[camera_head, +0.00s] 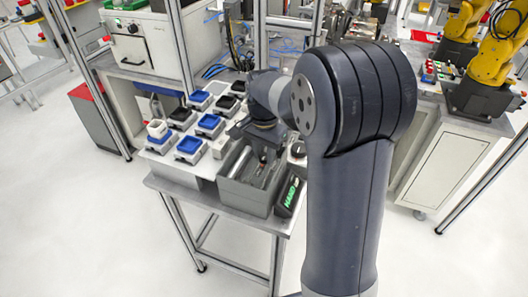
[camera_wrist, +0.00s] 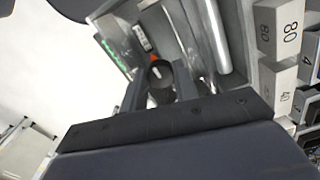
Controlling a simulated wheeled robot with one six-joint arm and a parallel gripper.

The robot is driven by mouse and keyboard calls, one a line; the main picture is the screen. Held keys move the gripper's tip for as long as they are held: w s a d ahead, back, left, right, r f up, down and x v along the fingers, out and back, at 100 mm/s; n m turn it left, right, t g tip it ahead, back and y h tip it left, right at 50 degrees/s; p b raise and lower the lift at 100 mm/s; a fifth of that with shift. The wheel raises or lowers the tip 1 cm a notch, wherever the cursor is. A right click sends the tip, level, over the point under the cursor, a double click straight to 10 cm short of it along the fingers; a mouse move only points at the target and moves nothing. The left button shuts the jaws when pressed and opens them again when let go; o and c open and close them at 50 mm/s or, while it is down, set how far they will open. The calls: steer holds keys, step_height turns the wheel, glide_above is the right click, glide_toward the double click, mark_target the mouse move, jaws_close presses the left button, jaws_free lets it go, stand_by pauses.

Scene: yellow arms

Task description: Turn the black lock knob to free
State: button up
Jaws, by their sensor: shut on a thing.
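In the wrist view, the black lock knob (camera_wrist: 160,75) is a dark round piece, standing between the two fingers of my gripper (camera_wrist: 160,86). The gripper is shut on it. A small orange-red mark shows just beyond the knob. The knob's pointer and setting are too small and blurred to tell. In the head view, my gripper (camera_head: 264,150) points down over the grey open-topped box (camera_head: 236,198) on the near end of the table. The knob is too small or hidden to make out there.
A dark panel with green lettering (camera_head: 290,196) leans at the box's right side. Several blue and black trays (camera_head: 189,145) stand on the table to the left. In the wrist view, numbered grey blocks (camera_wrist: 280,28) and a bright metal bar (camera_wrist: 214,35) lie to the right.

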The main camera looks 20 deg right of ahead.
mark_target(264, 157)
stand_by(0.4)
steer(key=o, duration=1)
steer(key=shift+c, duration=0.2)
step_height(264, 157, up, 11)
steer(key=shift+b, duration=0.4)
steer(key=shift+f, duration=0.2)
step_height(264, 157, down, 10)
steer(key=shift+f+p, duration=0.15)
steer(key=shift+p, duration=0.25)
steer(key=shift+f, duration=0.2)
